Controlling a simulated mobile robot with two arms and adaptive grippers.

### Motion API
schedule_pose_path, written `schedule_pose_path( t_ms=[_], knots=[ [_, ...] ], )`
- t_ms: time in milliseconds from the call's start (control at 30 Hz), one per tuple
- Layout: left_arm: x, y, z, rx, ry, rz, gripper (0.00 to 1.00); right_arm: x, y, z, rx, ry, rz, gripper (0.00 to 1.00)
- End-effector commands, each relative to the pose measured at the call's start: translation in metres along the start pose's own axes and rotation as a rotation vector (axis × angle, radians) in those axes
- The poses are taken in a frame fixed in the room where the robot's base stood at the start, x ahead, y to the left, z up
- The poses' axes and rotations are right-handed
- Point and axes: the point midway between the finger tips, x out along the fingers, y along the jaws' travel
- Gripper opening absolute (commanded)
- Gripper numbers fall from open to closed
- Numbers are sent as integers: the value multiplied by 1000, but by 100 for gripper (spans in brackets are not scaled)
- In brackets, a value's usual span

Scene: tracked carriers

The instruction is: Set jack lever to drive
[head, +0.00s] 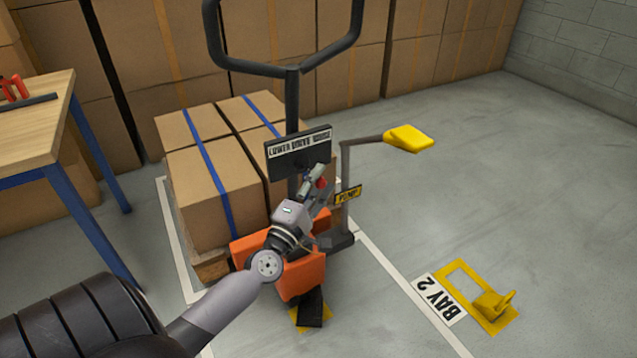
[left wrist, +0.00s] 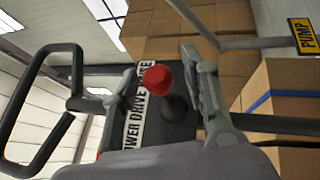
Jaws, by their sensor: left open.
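The pallet jack (head: 300,275) has an orange body, a dark upright handle and a black label plate (head: 299,150) reading "LOWER DRIVE", with a third word hard to read. The jack lever has a red knob (head: 322,183) just below the plate; it also shows in the left wrist view (left wrist: 157,79) on a dark stem. My left gripper (head: 317,181) is at the knob. In the left wrist view its open fingers (left wrist: 163,88) stand on both sides of the knob, with gaps visible. My gripper hides part of the lever, and I cannot tell which label it points to.
Boxes with blue straps (head: 205,185) stand on a pallet behind the jack. A pump pedal (head: 408,138) in yellow stands on a post to the right. A workbench (head: 40,120) is at the left. Bay 2's floor marking (head: 441,299) and a yellow chock (head: 493,303) lie right.

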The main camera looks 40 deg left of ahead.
Motion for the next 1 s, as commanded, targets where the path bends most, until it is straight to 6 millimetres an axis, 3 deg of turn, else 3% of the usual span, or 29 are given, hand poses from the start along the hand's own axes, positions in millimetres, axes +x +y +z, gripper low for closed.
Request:
schedule_pose_path(
  t_ms=[367, 800, 1000],
  knots=[
    [-9, 0, 0, 1, -1, -2, 42, 1, -1, 1, 1, -3, -2, 0],
    [-89, -1, 0, 1, -2, -4, 42, 0, 0, 0, 0, -1, -1, 0],
    [-113, 0, 0, -1, -1, -2, 42, 0, 0, 0, 0, -1, -1, 0]
  ],
)
